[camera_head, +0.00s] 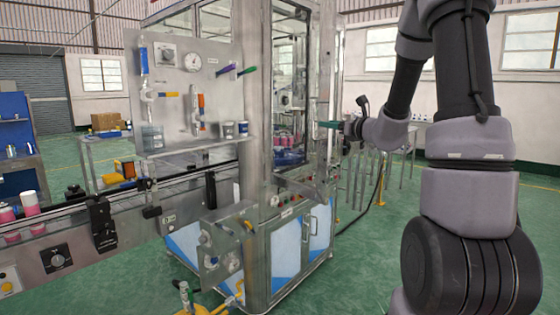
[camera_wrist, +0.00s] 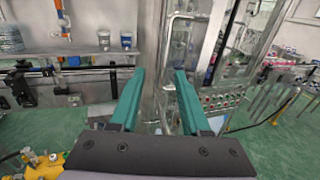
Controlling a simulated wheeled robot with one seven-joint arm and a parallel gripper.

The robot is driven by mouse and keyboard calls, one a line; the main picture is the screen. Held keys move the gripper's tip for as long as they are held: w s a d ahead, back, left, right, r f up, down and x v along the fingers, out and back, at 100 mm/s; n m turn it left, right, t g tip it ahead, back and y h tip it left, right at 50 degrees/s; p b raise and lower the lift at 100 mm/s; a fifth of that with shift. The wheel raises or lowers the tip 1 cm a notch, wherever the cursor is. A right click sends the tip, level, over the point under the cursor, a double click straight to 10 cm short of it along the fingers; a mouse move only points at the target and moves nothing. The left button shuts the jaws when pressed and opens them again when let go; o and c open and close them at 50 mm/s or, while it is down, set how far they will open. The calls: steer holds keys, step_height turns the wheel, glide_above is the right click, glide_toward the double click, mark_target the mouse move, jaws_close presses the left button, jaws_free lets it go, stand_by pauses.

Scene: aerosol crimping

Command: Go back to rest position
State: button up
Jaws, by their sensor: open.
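My gripper (camera_wrist: 160,88) has two green fingers, set apart with nothing between them in the wrist view. In the head view my arm comes in from the right, and part of my gripper (camera_head: 330,124) shows in front of the crimping machine's right side. The crimping machine (camera_head: 290,250) is a tall steel cabinet with glass panels and a white and blue base. In the wrist view the machine's steel frame (camera_wrist: 149,55) stands beyond the fingers. I cannot tell whether the fingertips touch anything.
A conveyor (camera_head: 125,232) with pink and white cans (camera_head: 30,203) runs to the machine from the left. A gauge panel (camera_head: 185,90) stands above it. A yellow fitting (camera_head: 205,308) is at the bottom. Grey tables (camera_head: 400,150) stand behind my arm. Green floor (camera_head: 365,265) is open right of the machine.

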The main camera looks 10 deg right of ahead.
steer(key=s+a+r+n+g+y, duration=0.4)
steer(key=s+a+n+g, duration=0.1)
steer(key=s+a+n, duration=0.45)
steer(key=s+a+n+g+h, duration=0.1)
steer(key=s+a+n+g, duration=0.4)
steer(key=s+n, duration=0.6)
steer(key=s+d+f+n+h, duration=0.1)
steer(key=s+d+n+h, duration=0.5)
steer(key=s, duration=0.7)
steer(key=d+h, duration=0.2)
steer(key=d, duration=0.1)
steer(key=shift+f+n+t, duration=0.25)
steer(key=shift+n+t, duration=0.05)
steer(key=shift+n, duration=0.05)
steer(key=shift+w, duration=0.15)
